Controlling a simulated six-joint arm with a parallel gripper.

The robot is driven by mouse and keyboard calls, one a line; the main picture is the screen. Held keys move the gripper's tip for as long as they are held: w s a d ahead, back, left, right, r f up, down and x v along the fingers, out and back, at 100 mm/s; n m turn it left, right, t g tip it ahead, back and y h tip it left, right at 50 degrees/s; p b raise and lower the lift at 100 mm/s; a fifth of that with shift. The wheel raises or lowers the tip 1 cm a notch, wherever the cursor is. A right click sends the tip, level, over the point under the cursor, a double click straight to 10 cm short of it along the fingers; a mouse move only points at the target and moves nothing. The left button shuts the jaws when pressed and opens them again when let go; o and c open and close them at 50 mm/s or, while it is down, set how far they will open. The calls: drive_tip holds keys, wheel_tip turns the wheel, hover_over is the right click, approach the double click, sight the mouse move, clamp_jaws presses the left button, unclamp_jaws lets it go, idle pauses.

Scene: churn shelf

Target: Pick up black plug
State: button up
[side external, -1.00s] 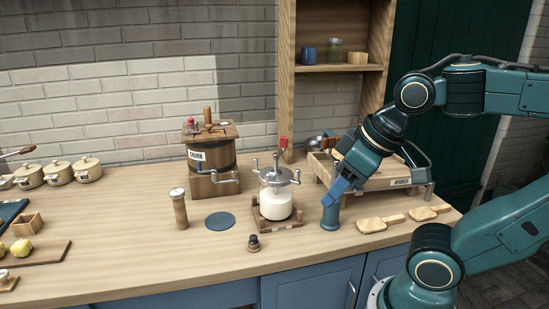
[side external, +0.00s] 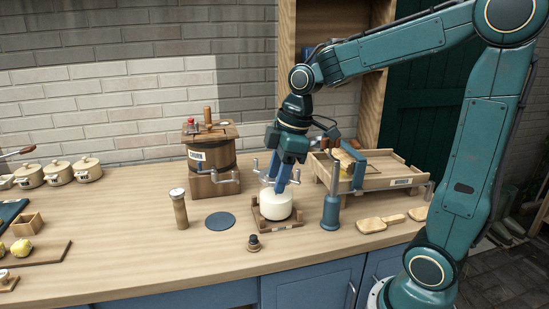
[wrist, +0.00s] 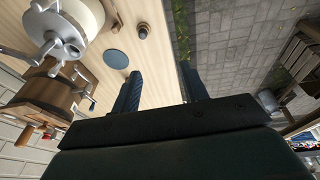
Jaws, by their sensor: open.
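The black plug (side external: 254,243) is a small dark knob on a wider brownish base, standing upright on the counter near its front edge. It also shows in the wrist view (wrist: 143,31), near the top centre, beyond my fingertips. My gripper (side external: 281,188) points down in front of the glass churn jar, behind and to the right of the plug, and apart from it. In the wrist view my gripper (wrist: 160,80) has its two fingers spread with nothing between them. The fingers hide part of the jar's lid in the side view.
The glass churn jar (side external: 275,208) stands close to my gripper. A blue upright tool (side external: 331,213) stands right of it.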

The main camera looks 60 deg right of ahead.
drive_tip(key=w+d+f+n+g+y, duration=0.1)
drive_tip(key=w+d+f+n, duration=0.3)
drive_tip(key=w+d+f, duration=0.1)
drive_tip(key=shift+w+f+n+y, duration=0.3)
drive_tip(key=shift+w+f+n, duration=0.1)
drive_tip(key=shift+w+f, duration=0.5)
drive_tip(key=shift+f, duration=0.15)
hover_over(254, 236)
drive_tip(key=d, duration=0.2)
drive_tip(key=shift+s+a+f, duration=0.1)
drive_tip(key=shift+a+f, duration=0.05)
drive_tip(key=shift+f, duration=3.9)
drive_tip(key=shift+s+x, duration=0.2)
drive_tip(key=shift+x, duration=1.1)
drive_tip(key=shift+s+x, duration=0.15)
drive_tip(key=shift+x, duration=1.1)
clamp_jaws()
